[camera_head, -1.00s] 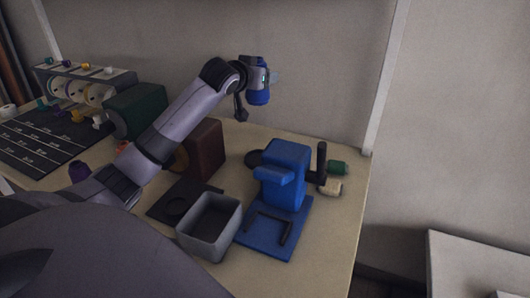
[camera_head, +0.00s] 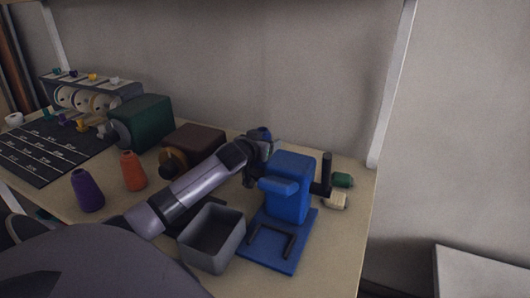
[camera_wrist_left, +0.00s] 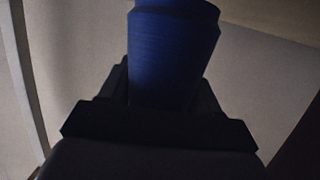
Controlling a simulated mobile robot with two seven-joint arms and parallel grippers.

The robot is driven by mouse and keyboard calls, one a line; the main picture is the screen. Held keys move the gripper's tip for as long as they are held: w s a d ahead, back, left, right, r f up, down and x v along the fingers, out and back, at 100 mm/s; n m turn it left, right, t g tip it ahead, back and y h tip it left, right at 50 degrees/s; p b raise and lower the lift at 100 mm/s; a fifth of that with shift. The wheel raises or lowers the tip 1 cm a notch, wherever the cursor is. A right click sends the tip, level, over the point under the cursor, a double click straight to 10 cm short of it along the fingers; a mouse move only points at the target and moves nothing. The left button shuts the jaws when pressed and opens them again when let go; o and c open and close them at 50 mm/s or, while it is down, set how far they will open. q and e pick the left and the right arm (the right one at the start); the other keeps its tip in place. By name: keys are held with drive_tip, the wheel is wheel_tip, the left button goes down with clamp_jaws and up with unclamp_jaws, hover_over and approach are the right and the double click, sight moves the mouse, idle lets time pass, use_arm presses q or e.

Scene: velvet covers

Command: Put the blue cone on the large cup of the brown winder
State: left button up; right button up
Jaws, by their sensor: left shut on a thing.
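The blue cone (camera_wrist_left: 172,50) is held in my left gripper (camera_wrist_left: 170,95), which is shut on it, as the left wrist view shows. In the head view only a bit of the blue cone (camera_head: 264,132) shows above my left gripper (camera_head: 262,147), behind the blue machine. The brown winder (camera_head: 196,142) stands just left of the gripper, partly covered by my left arm. A round tan-brown cup (camera_head: 173,160) shows at its left side. Its other side is hidden behind the arm and gripper, so I cannot tell whether the cone touches a cup there. My right gripper is not in view.
A blue winder (camera_head: 290,190) stands right of my gripper, close to it. A grey open bin (camera_head: 212,262) is in front. Orange (camera_head: 132,172) and purple (camera_head: 87,192) cones stand at left, near a green winder (camera_head: 146,122). Small green (camera_head: 343,180) and cream spools lie at right.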

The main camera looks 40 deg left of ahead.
use_arm(q)
drive_tip(key=shift+f, duration=1.55)
drive_tip(key=shift+f, duration=0.1)
drive_tip(key=o, duration=1.1)
drive_tip(key=shift+v, duration=3.8)
